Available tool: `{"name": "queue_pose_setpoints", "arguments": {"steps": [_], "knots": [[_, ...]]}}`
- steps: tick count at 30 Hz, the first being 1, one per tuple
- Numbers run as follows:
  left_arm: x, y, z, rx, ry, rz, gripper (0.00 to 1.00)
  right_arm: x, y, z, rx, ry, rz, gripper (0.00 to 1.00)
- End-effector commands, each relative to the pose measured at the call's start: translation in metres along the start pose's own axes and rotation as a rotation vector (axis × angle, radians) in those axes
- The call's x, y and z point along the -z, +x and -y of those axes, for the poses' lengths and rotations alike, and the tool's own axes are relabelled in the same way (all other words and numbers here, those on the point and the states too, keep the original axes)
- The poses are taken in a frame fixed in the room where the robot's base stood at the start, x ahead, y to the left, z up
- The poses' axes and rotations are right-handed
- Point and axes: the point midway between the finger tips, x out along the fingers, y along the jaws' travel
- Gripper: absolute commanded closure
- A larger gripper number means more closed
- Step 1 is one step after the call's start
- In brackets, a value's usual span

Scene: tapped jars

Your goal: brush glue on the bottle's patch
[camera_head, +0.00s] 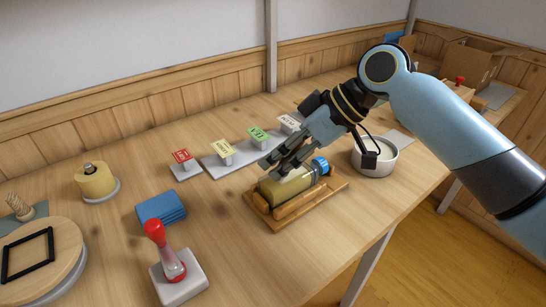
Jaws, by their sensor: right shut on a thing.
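A bottle (284,189) with a yellowish body and a blue cap (320,166) lies on its side in a wooden cradle (283,219), cap toward the right. My right gripper (283,165) reaches down from the upper right, with its fingers at the bottle's body. It is shut on the bottle, and the fingers hide part of it. I cannot make out a patch on the bottle. A round pale pot (374,168) stands right of the cradle, with a black piece (369,160) at its near side. No brush is clearly visible. My left gripper is not in view.
A red-handled stamp (175,268), a blue block (160,207), a yellow spool (95,180) and a round wooden board (35,255) are at left. An open cardboard box (465,62) is at the far right.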

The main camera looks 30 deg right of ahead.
Motion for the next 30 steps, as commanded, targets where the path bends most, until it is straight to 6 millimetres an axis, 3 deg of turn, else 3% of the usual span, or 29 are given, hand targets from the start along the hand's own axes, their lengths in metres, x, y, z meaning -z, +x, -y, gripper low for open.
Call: {"name": "queue_pose_setpoints", "arguments": {"steps": [12, 30], "knots": [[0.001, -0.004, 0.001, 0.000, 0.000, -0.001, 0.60, -0.011, -0.016, -0.027, -0.001, 0.001, 0.001, 0.90], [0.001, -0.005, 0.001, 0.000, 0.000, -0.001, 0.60, -0.008, -0.013, -0.021, 0.001, 0.001, -0.002, 0.90]]}}
